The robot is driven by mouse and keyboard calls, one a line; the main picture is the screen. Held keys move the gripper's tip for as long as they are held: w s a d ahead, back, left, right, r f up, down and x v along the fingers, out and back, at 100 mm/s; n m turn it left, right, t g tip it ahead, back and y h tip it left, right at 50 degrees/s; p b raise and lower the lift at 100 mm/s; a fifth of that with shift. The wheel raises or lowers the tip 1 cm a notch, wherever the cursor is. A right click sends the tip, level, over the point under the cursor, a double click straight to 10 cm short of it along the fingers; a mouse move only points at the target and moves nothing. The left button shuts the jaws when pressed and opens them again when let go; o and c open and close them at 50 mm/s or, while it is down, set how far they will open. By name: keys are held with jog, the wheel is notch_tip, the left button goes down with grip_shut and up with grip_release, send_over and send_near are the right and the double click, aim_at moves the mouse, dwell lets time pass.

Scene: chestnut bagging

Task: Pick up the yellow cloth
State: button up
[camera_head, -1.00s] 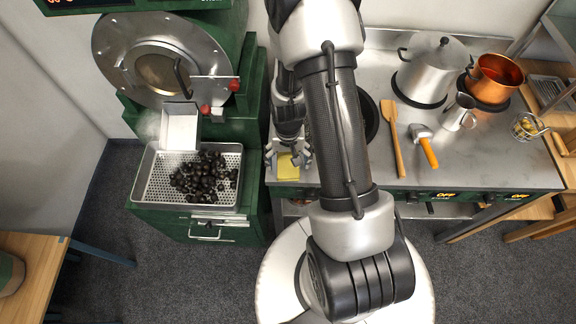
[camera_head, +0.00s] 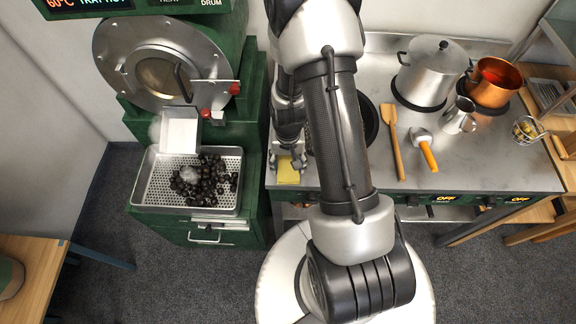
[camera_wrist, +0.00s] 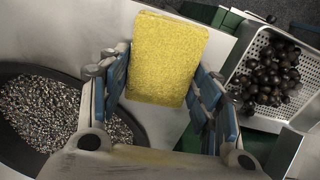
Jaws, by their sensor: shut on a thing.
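The yellow cloth (camera_wrist: 166,60) is a thick rectangular pad with a rough surface. In the wrist view it sits between the two blue-padded fingers of my gripper (camera_wrist: 160,95), which are shut on it. In the head view the cloth (camera_head: 288,169) shows at the front left edge of the steel counter, just below my gripper (camera_head: 288,155). My gripper points down over it there. I cannot tell whether the cloth is clear of the counter.
A perforated tray (camera_head: 146,187) of dark chestnuts stands left of the counter, under the roaster (camera_head: 160,70). A dark pan of grains (camera_wrist: 20,150) is close to my gripper. A wooden spatula (camera_head: 394,148), a large pot (camera_head: 430,75) and a copper pot (camera_head: 492,85) are to the right.

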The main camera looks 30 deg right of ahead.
aim_at(288, 165)
jog(key=shift+r, duration=0.1)
notch_tip(288, 165, up, 20)
jog(key=p, duration=0.4)
jog(key=shift+p, duration=0.3)
